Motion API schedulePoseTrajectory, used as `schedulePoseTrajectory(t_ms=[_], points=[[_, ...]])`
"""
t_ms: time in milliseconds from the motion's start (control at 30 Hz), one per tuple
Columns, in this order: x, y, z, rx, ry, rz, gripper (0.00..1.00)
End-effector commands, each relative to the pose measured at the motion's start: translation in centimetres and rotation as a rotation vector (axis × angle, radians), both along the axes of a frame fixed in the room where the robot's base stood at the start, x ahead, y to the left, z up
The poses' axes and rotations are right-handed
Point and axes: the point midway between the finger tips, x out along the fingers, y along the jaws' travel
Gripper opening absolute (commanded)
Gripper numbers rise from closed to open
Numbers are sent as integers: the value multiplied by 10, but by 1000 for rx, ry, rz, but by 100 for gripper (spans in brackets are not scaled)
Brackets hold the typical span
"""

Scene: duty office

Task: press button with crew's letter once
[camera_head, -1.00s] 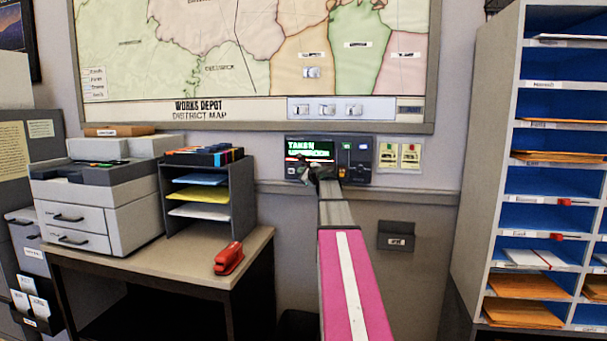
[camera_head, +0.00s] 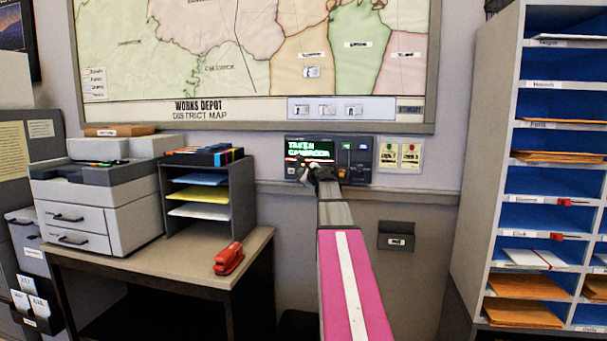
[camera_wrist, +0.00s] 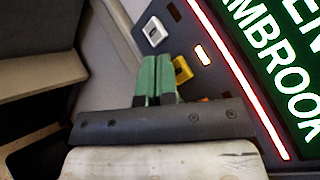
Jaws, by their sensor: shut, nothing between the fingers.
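The dark control panel (camera_head: 361,160) is on the wall below the map. In the wrist view my green fingers (camera_wrist: 156,62) are shut and empty. A yellow button (camera_wrist: 183,68) is right beside their tips; I cannot tell whether they touch. A white button (camera_wrist: 155,31) lies farther along. No button letters are readable.
A district map (camera_head: 250,55) hangs above the panel. A desk (camera_head: 180,262) on the left holds a printer (camera_head: 100,195), a paper sorter (camera_head: 207,190) and a red stapler (camera_head: 228,258). Blue pigeonholes (camera_head: 550,180) stand at right.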

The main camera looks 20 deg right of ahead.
Motion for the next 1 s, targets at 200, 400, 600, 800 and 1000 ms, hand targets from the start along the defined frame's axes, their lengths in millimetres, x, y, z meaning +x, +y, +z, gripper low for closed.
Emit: schedulePoseTrajectory(t_ms=[200,400,600,800,1000], points=[[0,0,0,0,0,0,0],[-4,3,0,0,0,0,0],[-18,12,0,0,0,0,0],[-33,22,0,1,0,1,0],[-42,28,0,1,0,0,0]])
